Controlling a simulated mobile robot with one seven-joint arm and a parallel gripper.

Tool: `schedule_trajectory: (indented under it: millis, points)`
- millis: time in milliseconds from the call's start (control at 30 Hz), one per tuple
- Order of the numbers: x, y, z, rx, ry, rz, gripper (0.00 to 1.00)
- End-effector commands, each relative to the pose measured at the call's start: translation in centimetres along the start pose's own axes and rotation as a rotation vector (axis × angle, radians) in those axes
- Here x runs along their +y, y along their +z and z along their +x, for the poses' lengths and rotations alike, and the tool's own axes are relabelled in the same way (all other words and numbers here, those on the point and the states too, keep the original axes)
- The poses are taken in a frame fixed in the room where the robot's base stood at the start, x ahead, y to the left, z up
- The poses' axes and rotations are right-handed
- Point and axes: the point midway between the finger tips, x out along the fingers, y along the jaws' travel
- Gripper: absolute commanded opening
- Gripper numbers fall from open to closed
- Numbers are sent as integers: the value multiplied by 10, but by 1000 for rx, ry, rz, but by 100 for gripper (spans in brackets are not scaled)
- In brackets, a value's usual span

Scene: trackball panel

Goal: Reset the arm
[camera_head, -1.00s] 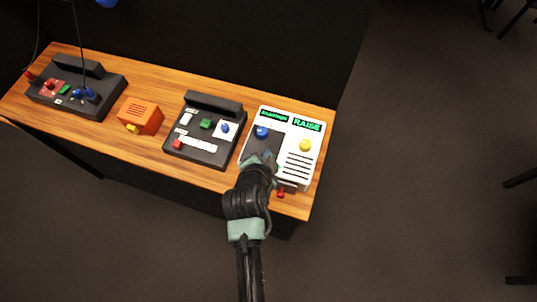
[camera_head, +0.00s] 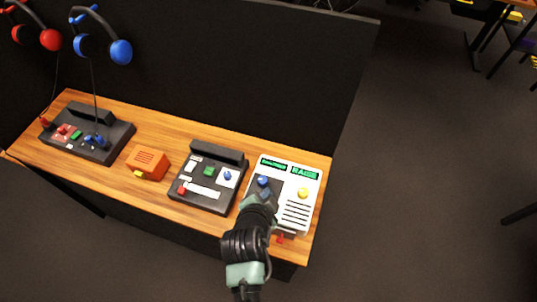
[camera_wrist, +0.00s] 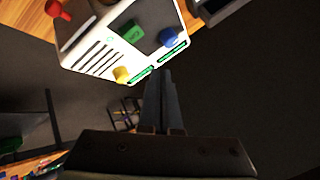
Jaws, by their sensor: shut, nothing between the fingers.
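The white trackball panel (camera_head: 313,186) stands at the right end of the wooden desk. It has a blue ball (camera_head: 264,181), a yellow ball (camera_head: 303,193), a dark inset area and green-lit displays, one reading RAISE. A red knob (camera_head: 281,239) sticks out at its near edge. The wrist view shows the same panel (camera_wrist: 112,62) at the top, with a green button (camera_wrist: 132,32). My gripper (camera_head: 262,198) is over the panel's left part in the head view, hiding some of it. In the wrist view my gripper (camera_wrist: 163,78) has its fingers together, with nothing between them.
Left of the panel are a black control box (camera_head: 208,178), an orange box (camera_head: 148,162) and another black box (camera_head: 88,136). A dark partition (camera_head: 230,70) stands behind the desk. Red and blue headphones (camera_head: 121,52) hang on it. Open floor lies right of the desk.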

Motion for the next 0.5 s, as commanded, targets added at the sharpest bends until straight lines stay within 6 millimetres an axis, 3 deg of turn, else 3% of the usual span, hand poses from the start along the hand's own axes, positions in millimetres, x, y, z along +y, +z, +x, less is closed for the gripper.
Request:
schedule_trajectory:
  millis: [267,367,500]
  points:
    - [-7,-6,-1,10,-16,-7,0]
    - [-35,-30,-9,48,-78,-36,0]
    - [-103,-87,-38,160,-235,-123,0]
